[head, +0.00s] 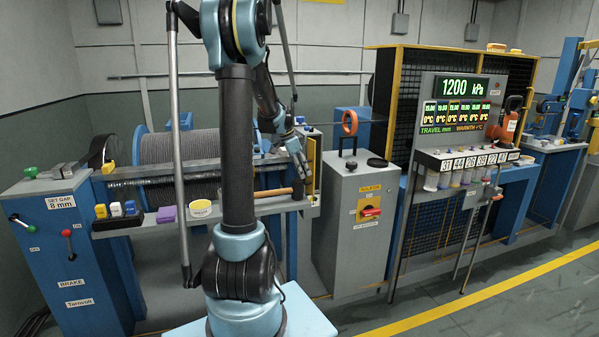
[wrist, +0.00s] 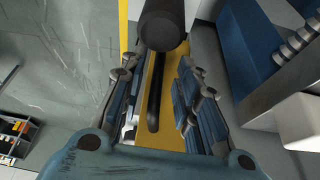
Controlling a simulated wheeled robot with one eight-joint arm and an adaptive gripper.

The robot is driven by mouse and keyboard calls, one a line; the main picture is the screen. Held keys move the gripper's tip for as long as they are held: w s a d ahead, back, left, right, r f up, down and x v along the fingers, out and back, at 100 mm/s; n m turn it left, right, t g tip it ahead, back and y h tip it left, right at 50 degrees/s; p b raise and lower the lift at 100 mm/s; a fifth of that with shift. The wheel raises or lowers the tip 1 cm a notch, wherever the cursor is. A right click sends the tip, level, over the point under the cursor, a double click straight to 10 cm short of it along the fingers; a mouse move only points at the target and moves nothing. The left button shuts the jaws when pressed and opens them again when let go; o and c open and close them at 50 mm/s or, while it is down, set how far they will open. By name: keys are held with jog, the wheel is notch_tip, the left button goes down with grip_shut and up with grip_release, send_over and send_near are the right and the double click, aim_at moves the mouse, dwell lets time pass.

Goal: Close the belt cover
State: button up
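The belt cover seems to be the yellow panel (head: 311,157) at the left side of the grey cabinet, partly hidden behind my arm in the head view. In the wrist view a yellow panel (wrist: 177,128) lies beyond and between my fingers, with a dark upright slot or bar (wrist: 155,95) on it. A thick black cylinder (wrist: 164,28) stands out above it, probably a handle or knob. My gripper (wrist: 160,98) is open, with one finger on each side of the dark bar. I cannot tell whether a finger touches the panel. My gripper is small in the head view (head: 301,165).
A blue machine part (wrist: 250,55) is close at right in the wrist view.

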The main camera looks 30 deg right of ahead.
jog(key=shift+c, duration=0.4)
grip_shut()
jog(key=shift+d+n, duration=0.1)
jog(key=shift+n, duration=0.2)
